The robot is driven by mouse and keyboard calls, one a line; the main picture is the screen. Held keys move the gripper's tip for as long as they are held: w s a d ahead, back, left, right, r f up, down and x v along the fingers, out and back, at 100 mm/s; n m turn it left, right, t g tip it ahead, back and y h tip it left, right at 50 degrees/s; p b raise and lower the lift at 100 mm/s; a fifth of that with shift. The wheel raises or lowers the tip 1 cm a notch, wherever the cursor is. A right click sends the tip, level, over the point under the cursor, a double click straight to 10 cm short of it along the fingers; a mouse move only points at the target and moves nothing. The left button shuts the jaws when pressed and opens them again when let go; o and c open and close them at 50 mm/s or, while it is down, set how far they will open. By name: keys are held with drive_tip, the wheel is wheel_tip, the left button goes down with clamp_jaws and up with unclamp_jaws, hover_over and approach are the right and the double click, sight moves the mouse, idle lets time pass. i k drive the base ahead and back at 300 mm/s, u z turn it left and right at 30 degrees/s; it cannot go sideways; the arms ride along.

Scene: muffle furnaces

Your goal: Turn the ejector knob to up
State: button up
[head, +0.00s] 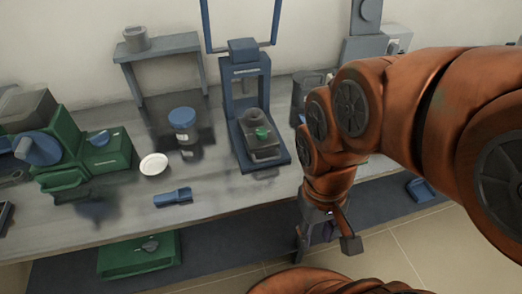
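I cannot tell for sure that this is the ejector knob, nor read any up marking. A green machine (103,153) at the left has a small blue knob (100,138) and a larger blue round part (38,149). My gripper (325,247) points down in front of the bench edge, right of the press and apart from it. Its fingers are spread, with nothing seen between them.
A grey stand (160,48) holds a grey cup (136,39). A green box (140,255) sits below the bench.

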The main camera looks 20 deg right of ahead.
sight(262, 133)
drive_tip(key=u, duration=0.35)
drive_tip(key=k, duration=0.45)
drive_tip(key=u, duration=1.05)
drive_tip(key=i, duration=0.95)
drive_tip(key=z, duration=0.8)
